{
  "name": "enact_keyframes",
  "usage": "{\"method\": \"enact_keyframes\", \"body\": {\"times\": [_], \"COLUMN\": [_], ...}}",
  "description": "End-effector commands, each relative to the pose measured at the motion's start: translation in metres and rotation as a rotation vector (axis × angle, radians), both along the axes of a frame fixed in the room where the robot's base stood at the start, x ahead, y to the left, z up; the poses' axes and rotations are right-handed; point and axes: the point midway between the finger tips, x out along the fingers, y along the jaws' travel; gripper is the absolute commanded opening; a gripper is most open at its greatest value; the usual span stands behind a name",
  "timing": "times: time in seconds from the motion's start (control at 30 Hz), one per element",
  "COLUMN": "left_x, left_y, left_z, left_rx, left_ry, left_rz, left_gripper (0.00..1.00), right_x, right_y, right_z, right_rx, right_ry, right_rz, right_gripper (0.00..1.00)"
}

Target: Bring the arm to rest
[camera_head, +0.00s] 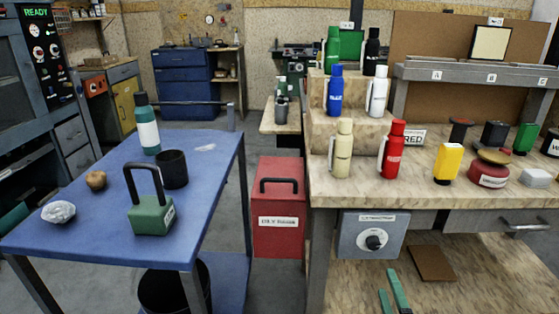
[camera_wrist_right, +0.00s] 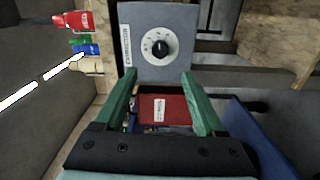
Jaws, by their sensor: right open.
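My right gripper (camera_head: 387,281) shows at the bottom of the head view as two green fingers, low in front of the right workbench and below its top. In the right wrist view its fingers (camera_wrist_right: 160,82) are spread wide apart. Nothing is held between them. A red toolbox (camera_wrist_right: 165,107) shows through the gap, farther off, and a grey box with a dial (camera_wrist_right: 158,45) is beyond the fingertips.
The dial box (camera_head: 371,237) hangs under the workbench edge (camera_head: 440,196). The red toolbox (camera_head: 279,225) stands on the floor between the workbench and the blue table (camera_head: 90,185). Several bottles, including a red one (camera_head: 393,152), stand on the workbench. A brown board (camera_head: 432,263) lies on the lower shelf.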

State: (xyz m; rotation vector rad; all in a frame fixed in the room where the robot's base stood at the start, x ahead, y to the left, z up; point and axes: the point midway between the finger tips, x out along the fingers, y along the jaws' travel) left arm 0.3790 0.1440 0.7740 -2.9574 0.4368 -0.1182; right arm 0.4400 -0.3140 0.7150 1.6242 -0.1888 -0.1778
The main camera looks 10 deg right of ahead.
Motion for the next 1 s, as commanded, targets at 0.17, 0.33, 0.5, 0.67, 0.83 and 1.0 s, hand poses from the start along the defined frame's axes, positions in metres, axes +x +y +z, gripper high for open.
{"method": "enact_keyframes", "body": {"times": [0.17,0.33,0.5,0.67,0.83,1.0], "left_x": [0.0,0.0,0.0,-0.003,-0.015,-0.039], "left_y": [0.0,0.0,0.0,0.005,0.011,0.017], "left_z": [0.0,-0.001,-0.001,0.003,-0.007,-0.017], "left_rx": [-0.001,-0.001,-0.001,0.001,0.003,0.003], "left_ry": [0.001,0.002,0.002,0.164,0.343,0.53], "left_rz": [0.0,0.001,0.001,0.027,0.055,0.082], "left_gripper": [0.5,0.5,0.5,0.5,0.5,0.5], "right_x": [-0.004,-0.026,-0.065,-0.065,-0.077,-0.1], "right_y": [0.034,0.106,0.175,0.165,0.159,0.153], "right_z": [0.016,0.039,0.059,0.062,0.052,0.041], "right_rx": [0.246,0.796,1.387,1.408,1.432,1.453], "right_ry": [-0.065,-0.093,0.012,0.115,0.24,0.374], "right_rz": [0.113,0.331,0.492,0.349,0.2,0.042], "right_gripper": [0.71,0.71,0.71,0.71,0.71,0.71]}}
